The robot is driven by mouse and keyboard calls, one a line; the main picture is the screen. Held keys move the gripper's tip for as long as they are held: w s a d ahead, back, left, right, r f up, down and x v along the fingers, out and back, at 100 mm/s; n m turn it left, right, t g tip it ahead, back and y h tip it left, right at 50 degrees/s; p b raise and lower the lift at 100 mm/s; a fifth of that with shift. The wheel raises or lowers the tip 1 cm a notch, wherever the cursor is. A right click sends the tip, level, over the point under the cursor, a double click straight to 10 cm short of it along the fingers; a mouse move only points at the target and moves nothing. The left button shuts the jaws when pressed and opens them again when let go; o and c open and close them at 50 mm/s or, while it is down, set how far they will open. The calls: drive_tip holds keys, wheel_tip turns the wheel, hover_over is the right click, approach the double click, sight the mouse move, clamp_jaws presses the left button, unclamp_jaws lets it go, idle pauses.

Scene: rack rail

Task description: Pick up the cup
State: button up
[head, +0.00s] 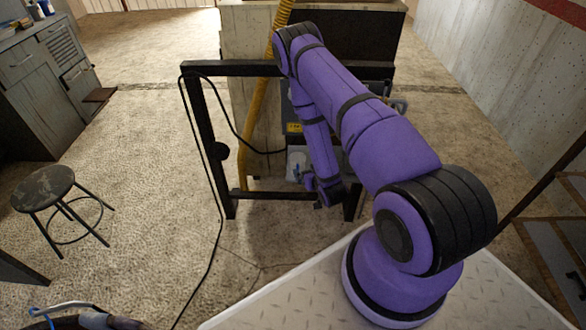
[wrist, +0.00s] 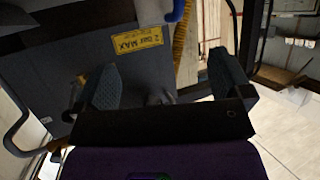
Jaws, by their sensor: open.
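I cannot make out a cup for certain in either view. A small whitish item (head: 296,163) shows beside my forearm in the head view, partly hidden, and I cannot tell what it is. My gripper (wrist: 162,62) is open in the wrist view, its two dark textured fingers wide apart, with nothing visible held between them. In the head view my gripper (head: 328,190) is small and dark at the end of the purple arm, near the lower bar of a black frame.
The black frame (head: 203,135) stands around my arm's reach. A grey panel (wrist: 60,65) with a yellow label (wrist: 137,41) lies beyond my fingers. A yellow hose (head: 257,135) and black cable hang nearby. A stool (head: 43,188) and cabinet (head: 50,85) stand left; floor between is clear.

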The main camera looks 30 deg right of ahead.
approach(295, 156)
drive_tip(key=x, duration=0.4)
drive_tip(key=shift+w+f, duration=0.1)
drive_tip(key=shift+w, duration=0.25)
drive_tip(key=shift+c, duration=0.3)
drive_tip(key=c, duration=1)
